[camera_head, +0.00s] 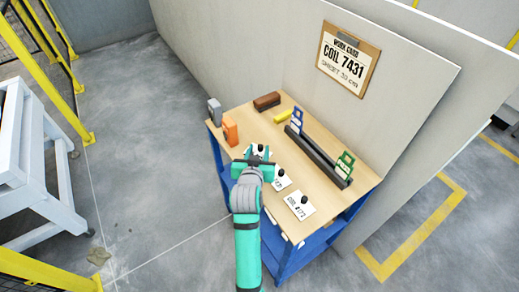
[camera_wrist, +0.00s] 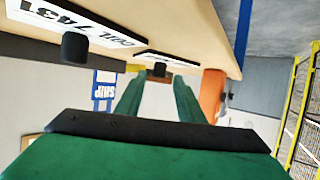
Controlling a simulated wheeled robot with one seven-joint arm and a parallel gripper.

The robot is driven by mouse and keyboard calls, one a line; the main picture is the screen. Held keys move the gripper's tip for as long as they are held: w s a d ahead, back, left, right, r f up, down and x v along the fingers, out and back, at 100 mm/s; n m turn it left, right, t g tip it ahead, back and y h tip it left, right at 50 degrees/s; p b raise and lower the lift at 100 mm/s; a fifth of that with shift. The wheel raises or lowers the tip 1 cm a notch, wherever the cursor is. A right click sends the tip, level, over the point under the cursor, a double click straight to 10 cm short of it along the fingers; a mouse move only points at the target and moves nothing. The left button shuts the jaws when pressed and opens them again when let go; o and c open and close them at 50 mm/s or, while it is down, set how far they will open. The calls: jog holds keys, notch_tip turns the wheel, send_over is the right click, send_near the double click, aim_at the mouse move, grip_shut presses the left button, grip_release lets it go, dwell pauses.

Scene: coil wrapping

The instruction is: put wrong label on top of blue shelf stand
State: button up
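Several white label cards with black knobs lie on the wooden table. The nearest label (camera_head: 300,204) seems to read "COIL 4173", though the print is small. The middle label (camera_head: 281,181) is partly covered by my arm. The far label (camera_head: 262,149) is beside my gripper. In the wrist view a label (camera_wrist: 112,35) reads "COIL 7431", and another label (camera_wrist: 175,59) lies beyond it. My gripper (camera_head: 258,160) is over the far label; its fingers (camera_wrist: 157,85) are apart and hold nothing. A blue stand (camera_head: 297,121), marked "SHIP" in the wrist view (camera_wrist: 103,92), stands on a dark rail.
A green stand (camera_head: 345,164) is at the rail's (camera_head: 318,156) near end. Orange (camera_head: 230,130) and grey (camera_head: 214,111) objects, a brown block (camera_head: 267,102) and a yellow item (camera_head: 283,115) sit at the far side. A work card (camera_head: 347,60) on the wall reads "COIL 7431".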

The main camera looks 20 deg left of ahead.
jog(key=v, duration=1)
jog(key=shift+s+d+r, duration=0.15)
